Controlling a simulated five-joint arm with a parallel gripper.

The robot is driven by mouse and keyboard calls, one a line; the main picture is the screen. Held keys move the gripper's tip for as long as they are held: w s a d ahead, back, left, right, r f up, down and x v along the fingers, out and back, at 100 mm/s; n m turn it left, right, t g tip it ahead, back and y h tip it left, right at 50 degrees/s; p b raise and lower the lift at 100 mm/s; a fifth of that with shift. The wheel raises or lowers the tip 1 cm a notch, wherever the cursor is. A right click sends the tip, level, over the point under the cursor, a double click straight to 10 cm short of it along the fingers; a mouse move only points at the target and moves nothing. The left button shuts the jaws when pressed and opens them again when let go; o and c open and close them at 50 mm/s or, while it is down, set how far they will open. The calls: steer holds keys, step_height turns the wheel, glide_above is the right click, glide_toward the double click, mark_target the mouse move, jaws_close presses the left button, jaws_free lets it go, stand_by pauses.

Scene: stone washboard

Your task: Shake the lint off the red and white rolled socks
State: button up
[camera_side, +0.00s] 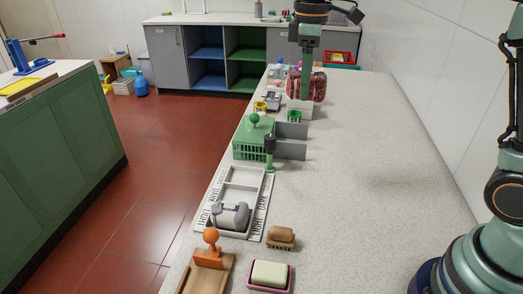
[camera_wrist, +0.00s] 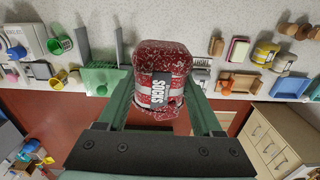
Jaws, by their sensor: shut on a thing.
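The red and white rolled socks (camera_side: 320,86) are a speckled bundle in the side view, toward the far end of the counter. In the wrist view the rolled socks (camera_wrist: 161,60) show a pale band and a dark label reading SOCKS. White flecks cover the red cloth. My gripper (camera_side: 305,88) points down with its fingers shut on the socks. In the wrist view my gripper (camera_wrist: 160,97) has one finger on each side of the roll. The socks' underside is hidden, and I cannot tell whether they touch the pale block below.
A green basket (camera_side: 252,140) with grey panels, a grey tray (camera_side: 242,178), an orange-knobbed board (camera_side: 208,258), a brush (camera_side: 281,237) and a soap dish (camera_side: 270,275) line the left edge. The counter's right side (camera_side: 390,160) is clear.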

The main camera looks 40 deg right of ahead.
step_height(320, 180, up, 10)
steer(key=shift+f, duration=0.1)
step_height(320, 180, down, 11)
steer(key=shift+r, duration=0.1)
stand_by(0.5)
stand_by(1.9)
